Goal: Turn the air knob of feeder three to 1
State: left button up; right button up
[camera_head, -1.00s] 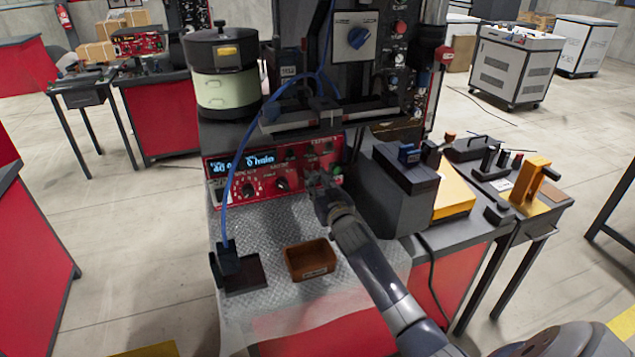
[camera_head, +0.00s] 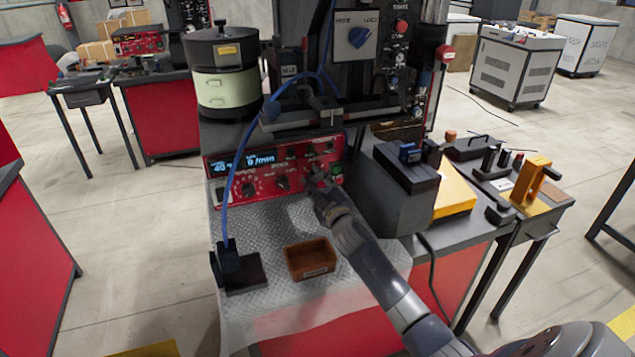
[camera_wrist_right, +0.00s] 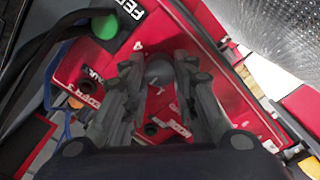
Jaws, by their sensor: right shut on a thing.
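The red feeder control panel (camera_head: 227,189) faces me below the machine, with a lit blue display (camera_head: 247,162) and dark knobs, one of them at the left (camera_head: 249,189). My right gripper (camera_head: 313,176) is at the panel's right end, its fingers hiding what lies behind them. In the right wrist view, my right gripper (camera_wrist_right: 160,88) has its two fingers closed on either side of a round dark grey knob (camera_wrist_right: 159,71) on the red panel. The printed numbers by the knob are too blurred to read surely. My left gripper is not in view.
A green button (camera_wrist_right: 104,26) sits beside the panel's label in the wrist view. A blue cable (camera_head: 231,190) hangs in front of the panel's left part. A brown box (camera_head: 310,259) stands on the metal mat (camera_head: 275,225). A dark grey block (camera_head: 400,190) stands close right of my arm.

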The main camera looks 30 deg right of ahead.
jog(key=n, duration=0.4)
jog(key=shift+n, duration=0.3)
jog(key=shift+f+n, duration=0.1)
jog(key=shift+n, duration=1.7)
jog(key=o, duration=1)
jog(key=shift+o, duration=0.2)
jog(key=v, duration=1.2)
jog(key=shift+a, duration=0.1)
